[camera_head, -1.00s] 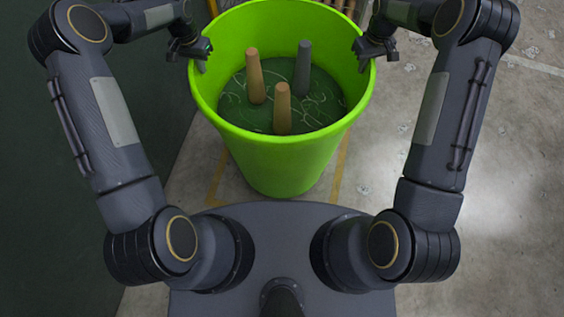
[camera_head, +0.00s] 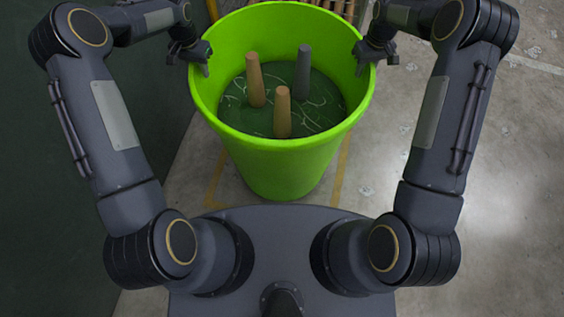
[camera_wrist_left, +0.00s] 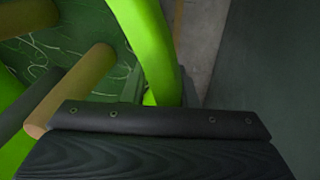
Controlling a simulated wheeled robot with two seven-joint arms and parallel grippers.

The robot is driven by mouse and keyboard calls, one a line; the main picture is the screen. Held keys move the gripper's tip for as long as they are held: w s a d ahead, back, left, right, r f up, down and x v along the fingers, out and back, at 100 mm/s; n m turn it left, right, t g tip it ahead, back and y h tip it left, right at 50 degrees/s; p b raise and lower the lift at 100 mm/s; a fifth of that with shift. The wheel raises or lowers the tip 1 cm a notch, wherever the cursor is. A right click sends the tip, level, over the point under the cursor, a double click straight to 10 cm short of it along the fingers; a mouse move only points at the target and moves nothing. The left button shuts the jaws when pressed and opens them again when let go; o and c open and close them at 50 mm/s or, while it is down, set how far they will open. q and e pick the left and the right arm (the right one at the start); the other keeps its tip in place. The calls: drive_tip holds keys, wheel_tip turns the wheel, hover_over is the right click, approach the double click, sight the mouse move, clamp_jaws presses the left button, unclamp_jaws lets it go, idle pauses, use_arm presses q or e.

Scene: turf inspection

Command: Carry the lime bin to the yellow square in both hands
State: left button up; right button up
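The lime bin (camera_head: 283,165) is upright in front of me, over a yellow taped outline (camera_head: 213,185) on the floor. Its base hides part of the outline; I cannot tell whether it touches the floor. My left gripper (camera_head: 189,63) straddles the left rim, one finger inside and one outside, spread apart. The left wrist view shows the lime rim (camera_wrist_left: 150,40) running under that gripper's dark bar (camera_wrist_left: 160,120). My right gripper (camera_head: 376,64) straddles the right rim likewise, fingers apart.
Inside the bin two tan pegs (camera_head: 256,85) (camera_head: 284,115) and a grey peg (camera_head: 303,72) stand on a green bottom. A dark green surface (camera_head: 60,240) lies to the left. Pale concrete floor (camera_head: 510,190) is clear to the right.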

drive_tip(key=shift+r, duration=0.15)
use_arm(q)
wheel_tip(320, 180, up, 12)
drive_tip(key=shift+a, duration=0.25)
use_arm(e)
wheel_tip(320, 180, up, 12)
drive_tip(key=shift+d, duration=0.2)
use_arm(q)
drive_tip(key=shift+w, duration=0.1)
use_arm(e)
drive_tip(key=shift+w, duration=0.15)
idle(0.3)
